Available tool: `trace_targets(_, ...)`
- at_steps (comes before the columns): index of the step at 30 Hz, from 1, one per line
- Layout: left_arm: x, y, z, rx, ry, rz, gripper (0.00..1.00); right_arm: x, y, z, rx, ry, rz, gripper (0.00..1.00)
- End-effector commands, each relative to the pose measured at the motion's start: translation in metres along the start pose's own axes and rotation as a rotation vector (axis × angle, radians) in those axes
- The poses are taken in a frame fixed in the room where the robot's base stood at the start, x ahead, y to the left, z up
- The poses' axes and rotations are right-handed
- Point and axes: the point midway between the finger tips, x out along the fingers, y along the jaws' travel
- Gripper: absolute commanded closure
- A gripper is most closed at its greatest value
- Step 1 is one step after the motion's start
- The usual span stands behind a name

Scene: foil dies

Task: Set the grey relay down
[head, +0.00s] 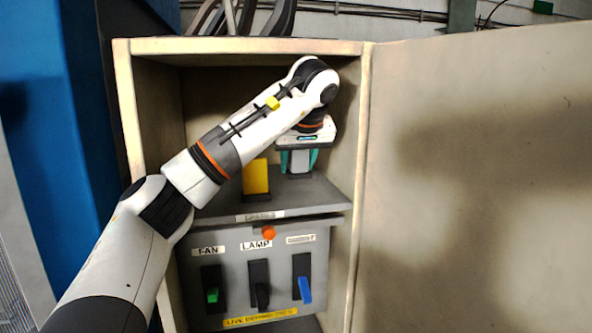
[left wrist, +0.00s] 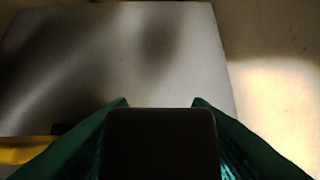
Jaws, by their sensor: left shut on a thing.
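My left gripper (head: 299,159) reaches down inside the upper part of the open cabinet, with its green fingers on either side of the grey relay (head: 300,163). It is shut on the relay. The relay is upright, low over the right part of the grey shelf (head: 310,194); I cannot tell whether it touches the shelf. In the left wrist view the relay shows as a dark block (left wrist: 160,145) between the fingers, with the grey shelf (left wrist: 110,60) beyond it. My right gripper is not in view.
A yellow block (head: 255,177) stands on the shelf left of the relay. Below is a panel with green (head: 212,295), black (head: 262,294) and blue (head: 305,290) switches and an orange knob (head: 268,232). The cabinet door (head: 480,180) is open at right. Cabinet walls are close to the gripper.

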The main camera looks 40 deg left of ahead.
Motion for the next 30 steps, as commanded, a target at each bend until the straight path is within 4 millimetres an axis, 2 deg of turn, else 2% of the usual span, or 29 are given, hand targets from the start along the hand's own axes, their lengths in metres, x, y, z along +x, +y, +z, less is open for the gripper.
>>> trace_targets(4, 0.006, 0.001, 0.005, 0.001, 0.004, 0.002, 0.79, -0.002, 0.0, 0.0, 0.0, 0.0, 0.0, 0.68)
trace_targets(13, 0.032, 0.001, -0.012, 0.002, 0.003, 0.003, 0.79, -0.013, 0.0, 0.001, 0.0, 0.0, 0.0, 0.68)
trace_targets(26, 0.037, 0.001, -0.016, 0.0, 0.001, 0.002, 0.79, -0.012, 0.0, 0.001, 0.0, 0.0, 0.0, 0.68)
trace_targets(27, 0.037, 0.001, -0.016, 0.0, 0.002, 0.002, 0.5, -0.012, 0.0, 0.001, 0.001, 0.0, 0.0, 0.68)
trace_targets(30, 0.037, 0.001, -0.016, 0.0, 0.002, 0.002, 0.34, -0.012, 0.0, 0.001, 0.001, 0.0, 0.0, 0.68)
